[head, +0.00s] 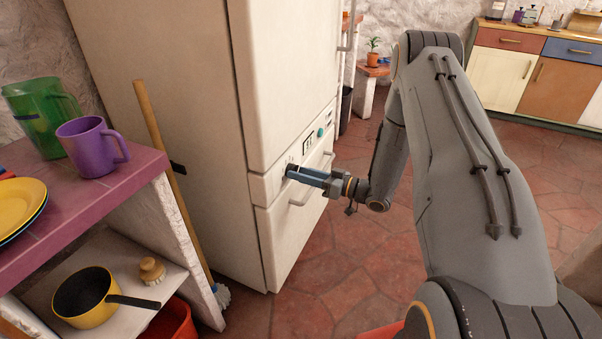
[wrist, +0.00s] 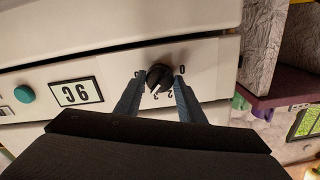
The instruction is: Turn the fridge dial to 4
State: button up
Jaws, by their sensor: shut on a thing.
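The fridge (head: 185,90) is a tall cream cabinet with a control strip between its upper and lower doors. In the wrist view the fridge dial (wrist: 159,76) is a round black knob on that strip, with small printed numbers around it. A 0 shows on its right side and a 2 below it; the other marks are partly hidden or too small to read. My gripper (wrist: 157,92) has its two fingers on either side of the dial and is shut on it. In the head view my gripper (head: 291,172) reaches the strip from the right and hides the dial.
A display (wrist: 76,93) and a teal button (wrist: 24,94) sit on the same strip. A handle (head: 312,182) juts from the lower door. A broom (head: 160,150) leans by the fridge, beside a shelf with a purple mug (head: 88,148). Open tiled floor lies in front.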

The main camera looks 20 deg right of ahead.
jog(key=shift+m, duration=1.5)
jog(key=shift+p, duration=0.3)
jog(key=o, duration=1)
jog(key=shift+o, duration=0.2)
jog(key=v, duration=0.8)
jog(key=shift+w+a, duration=0.1)
